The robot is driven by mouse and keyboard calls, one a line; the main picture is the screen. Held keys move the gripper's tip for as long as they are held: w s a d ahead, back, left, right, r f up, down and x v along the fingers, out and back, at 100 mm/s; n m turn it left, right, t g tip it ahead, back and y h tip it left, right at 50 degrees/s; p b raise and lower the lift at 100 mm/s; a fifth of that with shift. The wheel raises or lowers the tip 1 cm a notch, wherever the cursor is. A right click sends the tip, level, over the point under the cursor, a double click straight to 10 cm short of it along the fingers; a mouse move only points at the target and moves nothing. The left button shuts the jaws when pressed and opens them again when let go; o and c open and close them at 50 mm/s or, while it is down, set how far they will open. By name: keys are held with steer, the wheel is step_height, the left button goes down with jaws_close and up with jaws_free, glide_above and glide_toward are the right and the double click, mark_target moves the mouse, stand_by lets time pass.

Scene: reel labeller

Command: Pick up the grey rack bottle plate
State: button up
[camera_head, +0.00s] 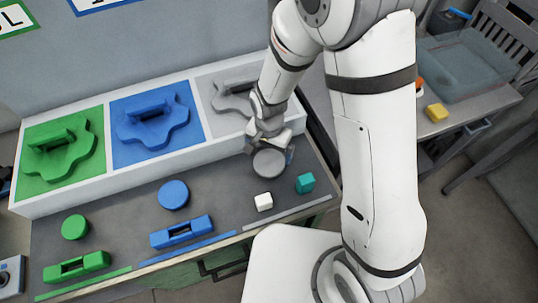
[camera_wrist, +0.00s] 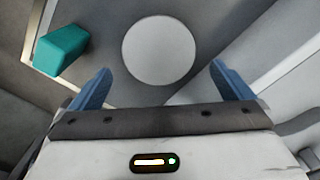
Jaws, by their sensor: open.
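A grey lobed plate with a raised handle (camera_head: 229,99) lies in the grey compartment at the right end of the white tray, partly hidden by my arm. A grey round disc (camera_head: 269,164) lies flat on the dark bench in front of that compartment. It shows as a pale circle in the wrist view (camera_wrist: 159,50). My gripper (camera_head: 270,150) is over the disc, in front of the lobed plate. Its two blue fingers (camera_wrist: 160,75) are spread on either side of the disc in the wrist view, with nothing held between them. I cannot tell the exact height above the disc.
A teal block (camera_head: 305,183) and a white cube (camera_head: 263,201) lie near the disc. The white tray (camera_head: 107,181) also holds green (camera_head: 60,147) and blue (camera_head: 153,120) lobed plates. Blue and green discs and bars lie to the left. A side table at right holds a clear bin (camera_head: 462,68).

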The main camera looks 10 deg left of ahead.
mark_target(270, 162)
step_height(270, 162, down, 7)
steer(key=b, duration=0.3)
steer(key=shift+d+b, duration=0.1)
steer(key=shift+b, duration=0.25)
steer(key=shift+c, duration=0.2)
steer(key=c, duration=0.8)
steer(key=shift+o, duration=0.2)
steer(key=shift+r, duration=0.15)
